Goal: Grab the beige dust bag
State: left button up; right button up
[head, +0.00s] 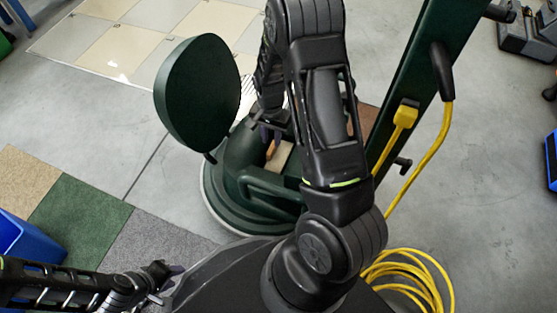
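A beige piece that looks like the dust bag (281,157) shows in the opening of the dark green floor machine (252,215). Much of it is hidden by my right arm and the machine's rim. The machine's round green lid (197,92) stands raised at the left of the opening. My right gripper (268,128) is over the opening, just above the beige piece. My own arm covers part of it, so I cannot tell its finger gap or any contact. My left gripper (172,277) is low at the left, away from the machine, and its finger gap is unclear.
A yellow cable (428,158) hangs from the machine's green handle column (425,75) and coils on the floor at lower right. A blue bin (28,240) stands at left beside carpet tiles (80,218). Grey floor is clear left of the machine.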

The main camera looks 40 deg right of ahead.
aim_at(272, 147)
notch_tip(272, 147, down, 4)
jog(key=b, duration=0.3)
jog(key=shift+f, duration=0.65)
jog(key=shift+r, duration=0.1)
jog(key=shift+c, duration=0.2)
grip_shut()
dwell(0.9)
